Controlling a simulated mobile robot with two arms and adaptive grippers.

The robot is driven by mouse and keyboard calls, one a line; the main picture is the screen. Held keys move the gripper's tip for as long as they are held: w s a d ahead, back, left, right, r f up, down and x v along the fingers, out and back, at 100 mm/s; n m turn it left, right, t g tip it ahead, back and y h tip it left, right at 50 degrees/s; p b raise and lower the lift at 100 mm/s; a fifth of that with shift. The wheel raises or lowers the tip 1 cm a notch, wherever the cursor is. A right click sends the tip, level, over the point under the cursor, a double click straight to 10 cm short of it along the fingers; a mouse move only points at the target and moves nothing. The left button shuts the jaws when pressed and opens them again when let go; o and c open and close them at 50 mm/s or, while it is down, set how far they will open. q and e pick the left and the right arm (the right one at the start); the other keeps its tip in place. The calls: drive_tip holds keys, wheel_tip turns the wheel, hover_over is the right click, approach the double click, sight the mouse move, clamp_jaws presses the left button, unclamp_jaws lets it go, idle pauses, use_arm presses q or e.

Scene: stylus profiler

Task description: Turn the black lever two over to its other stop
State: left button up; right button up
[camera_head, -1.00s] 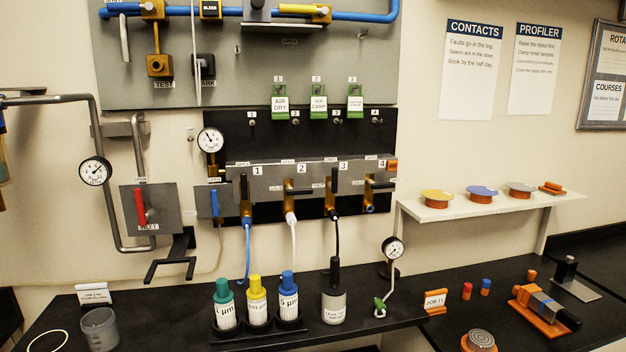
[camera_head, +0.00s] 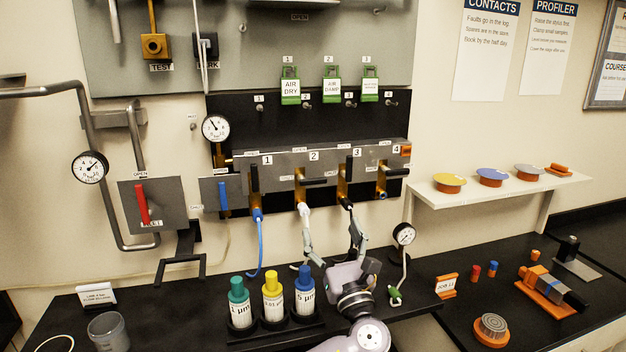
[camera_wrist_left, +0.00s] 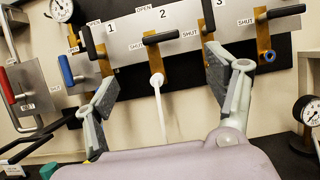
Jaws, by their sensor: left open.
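Black lever two (camera_head: 316,181) lies level on its brass valve under the label 2, its handle pointing right toward a SHUT label. It also shows in the left wrist view (camera_wrist_left: 164,37), with an OPEN label above it. A white hose hangs from this valve. My left gripper (camera_head: 331,236) is below the valve row, its two fingers spread and pointing up at the panel. In the left wrist view the fingers (camera_wrist_left: 160,85) stand apart, with lever two above the gap between them and the white hose in that gap. Neither finger visibly touches the lever. My right gripper is out of view.
Black lever one (camera_head: 254,178) and lever three (camera_head: 344,169) stand upright on either side; lever four (camera_head: 387,168) is level. A blue hose (camera_head: 260,245) hangs at left. Capped bottles (camera_head: 272,298) stand on the bench left of my gripper; a small gauge (camera_head: 403,234) stands right.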

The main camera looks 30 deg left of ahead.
use_arm(q)
drive_tip(key=p, duration=0.3)
approach(314, 183)
drive_tip(key=w+a+r, duration=0.1)
drive_tip(key=a+r, duration=0.1)
drive_tip(key=x, duration=0.2)
drive_tip(key=p+x, duration=0.1)
drive_tip(key=x, duration=0.1)
drive_tip(key=p+x, duration=0.1)
drive_tip(key=x, duration=0.2)
drive_tip(key=shift+w+f, duration=0.3)
drive_tip(key=shift+f, duration=0.05)
drive_tip(key=shift+w+a+r, duration=0.1)
drive_tip(key=shift+w+a, duration=0.2)
drive_tip(key=shift+w, duration=0.05)
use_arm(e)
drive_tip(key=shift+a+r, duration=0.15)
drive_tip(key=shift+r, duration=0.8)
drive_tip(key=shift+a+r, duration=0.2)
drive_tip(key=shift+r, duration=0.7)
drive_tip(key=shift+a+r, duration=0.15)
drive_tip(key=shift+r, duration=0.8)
use_arm(q)
drive_tip(key=shift+c, duration=0.6)
drive_tip(key=c, duration=1.1)
drive_tip(key=shift+o, duration=0.2)
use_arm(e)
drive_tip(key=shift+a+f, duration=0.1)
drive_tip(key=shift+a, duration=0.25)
